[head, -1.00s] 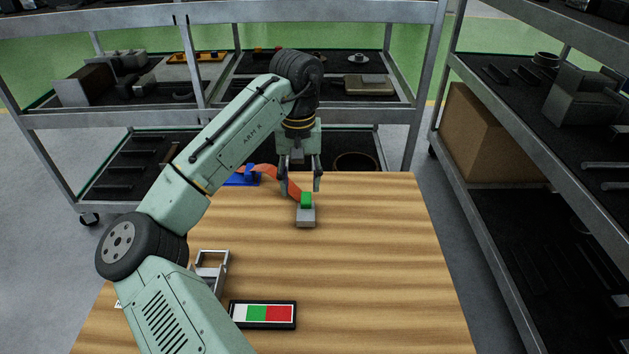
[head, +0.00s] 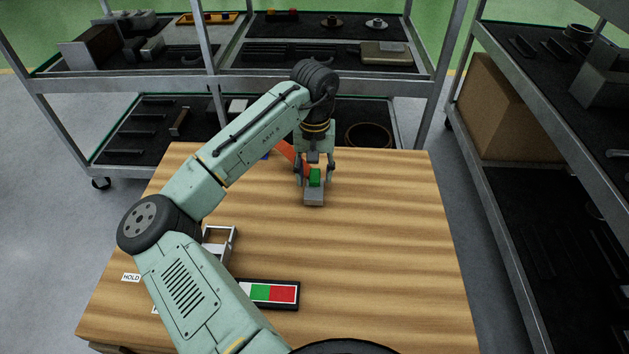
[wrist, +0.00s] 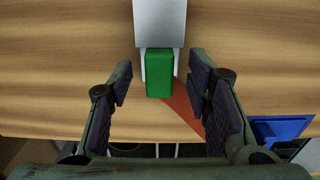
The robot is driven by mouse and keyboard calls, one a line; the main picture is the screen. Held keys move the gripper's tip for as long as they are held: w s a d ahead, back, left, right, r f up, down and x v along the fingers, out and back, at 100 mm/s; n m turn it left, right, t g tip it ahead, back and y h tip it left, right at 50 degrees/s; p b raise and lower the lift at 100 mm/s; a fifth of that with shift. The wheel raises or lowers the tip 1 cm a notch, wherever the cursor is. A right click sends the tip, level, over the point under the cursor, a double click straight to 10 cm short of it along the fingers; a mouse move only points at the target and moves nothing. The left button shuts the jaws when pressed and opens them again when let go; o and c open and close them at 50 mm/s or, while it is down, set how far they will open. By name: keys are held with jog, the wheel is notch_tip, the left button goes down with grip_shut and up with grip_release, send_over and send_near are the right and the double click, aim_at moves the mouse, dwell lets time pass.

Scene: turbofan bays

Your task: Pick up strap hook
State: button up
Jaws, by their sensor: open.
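The strap hook appears to be the green block (head: 315,178) at the end of an orange strap (head: 290,155). It sits at the near-side grey block (head: 314,197) on the wooden table. In the wrist view the green block (wrist: 160,75) lies between my gripper's (wrist: 161,82) two dark pads, with a gap on each side. My gripper (head: 314,181) is open and points down around the green block. The strap (wrist: 183,110) runs from under the block toward a blue piece (wrist: 280,130). My arm hides part of the strap in the head view.
A metal frame (head: 220,240) and a panel with white, green and red fields (head: 272,293) lie nearer on the wooden table (head: 390,250). The table's right half is clear. Shelving racks stand behind and at right, with a cardboard box (head: 510,110) on the right one.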

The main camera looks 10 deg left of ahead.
jog(key=shift+f, duration=0.9)
jog(key=shift+c, duration=0.2)
grip_shut()
